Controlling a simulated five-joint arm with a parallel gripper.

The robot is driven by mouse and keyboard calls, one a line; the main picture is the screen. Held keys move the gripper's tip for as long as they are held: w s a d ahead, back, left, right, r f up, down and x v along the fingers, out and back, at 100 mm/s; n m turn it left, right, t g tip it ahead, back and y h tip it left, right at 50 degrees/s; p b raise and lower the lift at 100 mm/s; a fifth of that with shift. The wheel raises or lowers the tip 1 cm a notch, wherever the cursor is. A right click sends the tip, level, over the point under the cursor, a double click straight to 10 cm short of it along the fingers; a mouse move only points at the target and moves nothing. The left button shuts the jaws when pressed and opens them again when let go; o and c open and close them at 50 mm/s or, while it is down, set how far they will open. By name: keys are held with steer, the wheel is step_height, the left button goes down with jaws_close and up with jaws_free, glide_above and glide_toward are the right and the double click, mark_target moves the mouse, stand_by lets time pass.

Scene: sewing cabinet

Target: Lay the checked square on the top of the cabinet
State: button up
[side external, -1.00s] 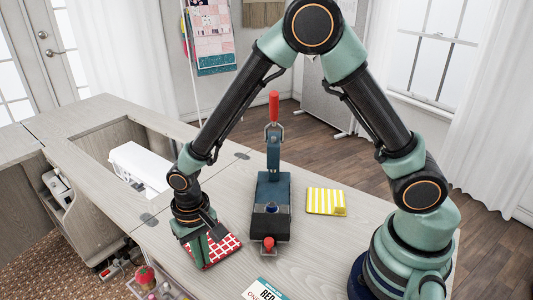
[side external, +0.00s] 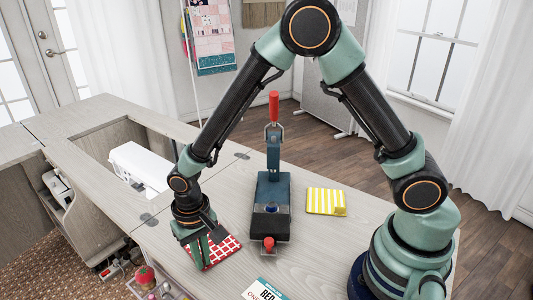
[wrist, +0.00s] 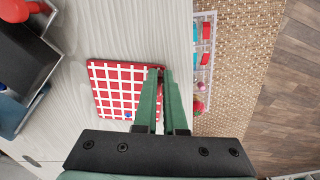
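The red and white checked square (side external: 222,249) lies flat on the pale wood top, at the front left in the side view. It also shows in the wrist view (wrist: 115,88), where its right edge runs under my fingers. My gripper (side external: 200,262) points down at the left part of the square. In the wrist view, my gripper's fingertips (wrist: 161,72) are close together at the square's upper right corner, with a narrow gap; they appear shut on that edge. The fingers hide the exact contact. The cabinet's pale wood top (side external: 180,240) is bare around the square.
A dark blue press with a red handle (side external: 271,200) stands right of the square. A yellow striped square (side external: 325,201) lies beyond it. A white sewing machine (side external: 140,168) sits in the cabinet's recess. A RED label card (side external: 265,290) lies at the front.

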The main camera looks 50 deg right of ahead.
steer(key=o, duration=0.4)
step_height(320, 180, up, 12)
steer(key=shift+r, duration=0.1)
stand_by(0.4)
steer(key=shift+d, duration=0.1)
steer(key=s+d+r+n+t, duration=0.1)
steer(key=s+d+r+t, duration=0.1)
steer(key=d+r, duration=0.2)
steer(key=s+d+r+t, duration=0.1)
steer(key=s+d+r, duration=0.1)
steer(key=d, duration=0.5)
steer(key=s+d+r+n+t, duration=0.1)
steer(key=s+d+r+t, duration=0.1)
steer(key=d+r, duration=0.3)
steer(key=shift+s+d+r+n+t, duration=0.3)
steer(key=shift+s+d, duration=0.25)
steer(key=shift+d, duration=0.05)
